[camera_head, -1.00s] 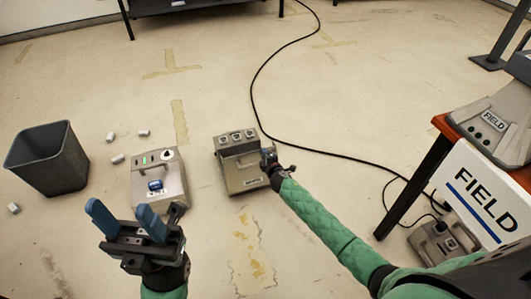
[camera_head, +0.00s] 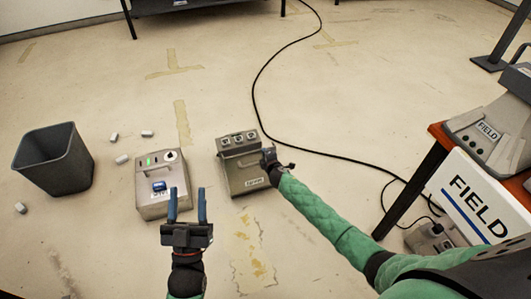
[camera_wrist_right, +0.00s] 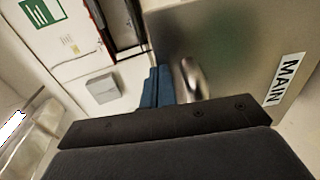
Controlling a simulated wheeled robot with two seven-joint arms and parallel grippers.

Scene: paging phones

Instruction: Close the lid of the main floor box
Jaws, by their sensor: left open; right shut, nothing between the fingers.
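The main floor box (camera_head: 243,178) is a beige-grey metal box on the floor in the middle of the head view. Its socket row (camera_head: 238,141) shows along the far edge. A small label is on its near side; the right wrist view shows a panel (camera_wrist_right: 225,55) with a label reading MAIN and a metal handle (camera_wrist_right: 191,77). My right gripper (camera_head: 268,156) is at the box's right side; its blue fingers (camera_wrist_right: 155,88) are shut, beside the handle, with nothing between them. Whether they touch is unclear. My left gripper (camera_head: 187,205) is open and empty, left of the box.
A second beige box (camera_head: 150,203) with green lights and a blue part stands left, close to my left gripper. A grey bin (camera_head: 52,160) and several small pale pieces lie further left. A black cable (camera_head: 254,85) crosses the floor. An orange-edged table (camera_head: 425,165) with FIELD equipment stands right.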

